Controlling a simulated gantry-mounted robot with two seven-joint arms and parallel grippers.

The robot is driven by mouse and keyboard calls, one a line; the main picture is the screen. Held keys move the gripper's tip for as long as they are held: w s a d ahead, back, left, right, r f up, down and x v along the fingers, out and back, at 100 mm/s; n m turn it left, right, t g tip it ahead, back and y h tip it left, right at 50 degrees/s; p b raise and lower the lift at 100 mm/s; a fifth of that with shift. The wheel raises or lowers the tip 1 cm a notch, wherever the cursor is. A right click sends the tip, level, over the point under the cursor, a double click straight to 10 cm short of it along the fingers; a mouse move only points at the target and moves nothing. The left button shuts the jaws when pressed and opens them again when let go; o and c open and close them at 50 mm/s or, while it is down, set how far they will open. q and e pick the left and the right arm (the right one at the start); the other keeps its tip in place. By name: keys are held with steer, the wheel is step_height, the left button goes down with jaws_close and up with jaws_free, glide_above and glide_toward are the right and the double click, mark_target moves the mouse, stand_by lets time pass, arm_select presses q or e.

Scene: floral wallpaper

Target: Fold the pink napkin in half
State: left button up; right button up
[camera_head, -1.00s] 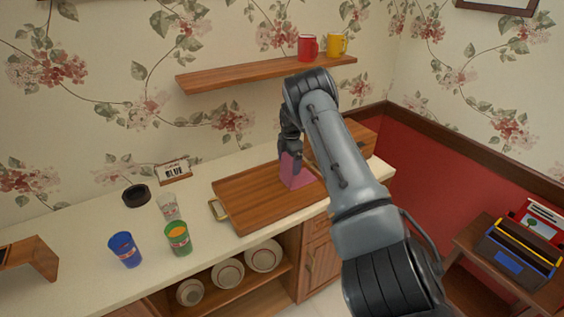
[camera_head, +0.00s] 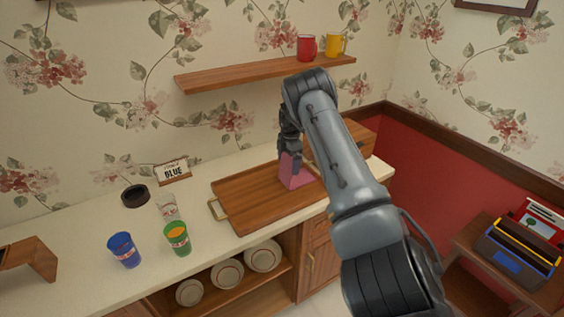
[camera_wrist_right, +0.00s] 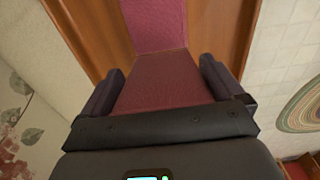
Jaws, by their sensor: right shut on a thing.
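The pink napkin (camera_head: 297,177) is on the wooden tray (camera_head: 243,201) in the head view. One part lies flat on the tray and another part hangs upright from my right gripper (camera_head: 290,152). In the right wrist view the napkin (camera_wrist_right: 163,82) runs between the two fingers of the right gripper (camera_wrist_right: 162,80), with a bend where the raised part meets the lying part. The right gripper is shut on the napkin's edge, low over the tray. My right arm hides part of the tray and possibly some napkin. My left gripper is not in view.
A blue cup (camera_head: 124,250), a green cup (camera_head: 177,239), a clear glass (camera_head: 168,207) and a dark round dish (camera_head: 135,196) stand left of the tray. A sign (camera_head: 173,171) stands behind. A wall shelf (camera_head: 260,74) with two mugs is above.

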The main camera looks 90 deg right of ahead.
steer(key=o, duration=0.3)
steer(key=shift+a, duration=0.1)
steer(key=shift+o, duration=0.2)
steer(key=s+d+r+p, duration=0.1)
steer(key=r+p, duration=0.4)
steer(key=s+d+r+p, duration=0.1)
steer(key=s+r+p, duration=0.1)
steer(key=r+p, duration=0.3)
steer(key=shift+s+d+r+p, duration=0.3)
steer(key=shift+r, duration=0.5)
stand_by(0.5)
